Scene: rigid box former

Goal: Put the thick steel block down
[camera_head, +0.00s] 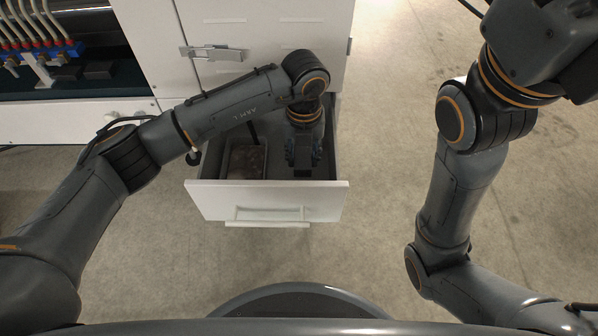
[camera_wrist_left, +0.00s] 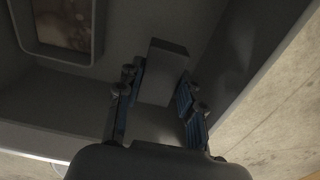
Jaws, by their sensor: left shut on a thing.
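The thick steel block (camera_wrist_left: 168,62) is a plain dark grey block, seen in the left wrist view between the two blue-padded fingers of my left gripper (camera_wrist_left: 158,98). The gripper is shut on it. In the head view my left gripper (camera_head: 303,158) points down inside the open drawer (camera_head: 265,200), in its right part behind the front panel. The block is hard to make out there. I cannot tell whether its underside touches the drawer floor. My right arm is at the right of the head view, but its gripper is out of the picture.
A dark-rimmed tray (camera_head: 247,160) with a brownish inside lies in the drawer's left part; it also shows in the left wrist view (camera_wrist_left: 98,45). The white cabinet (camera_head: 265,25) stands behind. A bench with coloured fittings (camera_head: 60,50) is at the far left.

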